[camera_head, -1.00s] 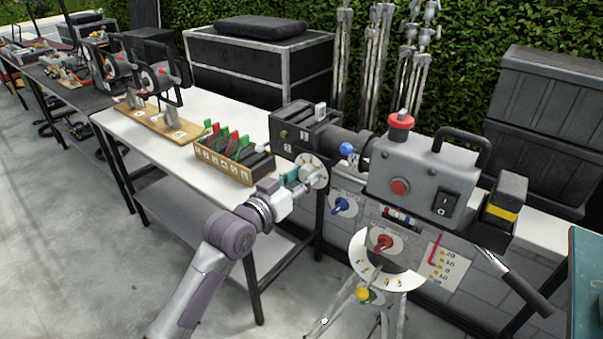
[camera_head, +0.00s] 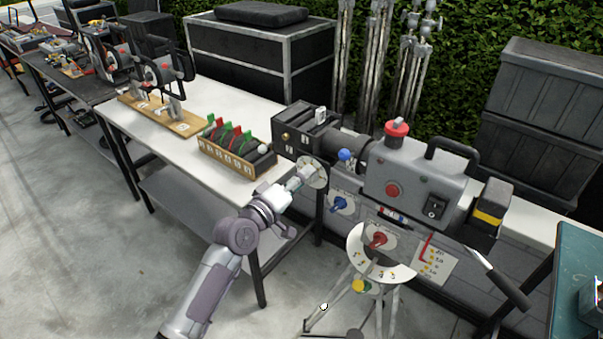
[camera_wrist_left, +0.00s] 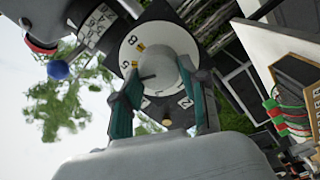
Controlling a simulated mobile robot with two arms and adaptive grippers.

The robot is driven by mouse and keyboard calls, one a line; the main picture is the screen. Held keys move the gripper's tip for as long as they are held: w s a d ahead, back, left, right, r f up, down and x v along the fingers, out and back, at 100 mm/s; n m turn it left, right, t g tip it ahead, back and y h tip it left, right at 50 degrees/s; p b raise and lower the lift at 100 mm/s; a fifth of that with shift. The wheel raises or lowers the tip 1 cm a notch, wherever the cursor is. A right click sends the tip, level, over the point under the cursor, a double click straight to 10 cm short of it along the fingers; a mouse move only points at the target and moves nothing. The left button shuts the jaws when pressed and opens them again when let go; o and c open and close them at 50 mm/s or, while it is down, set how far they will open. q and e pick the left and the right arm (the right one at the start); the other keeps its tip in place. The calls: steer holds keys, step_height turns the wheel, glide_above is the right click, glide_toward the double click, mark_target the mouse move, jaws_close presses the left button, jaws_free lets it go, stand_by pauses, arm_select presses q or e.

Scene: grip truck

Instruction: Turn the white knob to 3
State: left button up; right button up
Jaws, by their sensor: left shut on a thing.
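The white knob (camera_wrist_left: 163,76) sits at the centre of a round white dial (camera_wrist_left: 160,42) with black digits and small orange marks. In the left wrist view a dark mark on the knob points left, toward the digit that looks like 5; the digits are tilted and partly covered. My left gripper (camera_wrist_left: 166,90) has its green-padded fingers on either side of the knob, shut on it. In the head view the dial (camera_head: 317,170) is on the front of a dark box (camera_head: 300,142), and my left gripper (camera_head: 298,181) reaches it from the lower left. My right gripper is in neither view.
A grey machine (camera_head: 410,175) with red buttons stands right of the dial. A blue ball-ended lever (camera_head: 344,155) is close by. A wooden rack (camera_head: 225,161) with red and green pieces is left of my gripper on the white table (camera_head: 210,105). A tripod stands in front.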

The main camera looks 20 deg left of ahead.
arm_select(q)
steer(key=n+p, duration=0.1)
steer(key=n, duration=0.4)
steer(key=shift+p, duration=0.35)
stand_by(0.4)
steer(key=o, duration=1.2)
steer(key=shift+f, duration=0.1)
steer(key=shift+c, duration=0.2)
steer(key=v, duration=1.2)
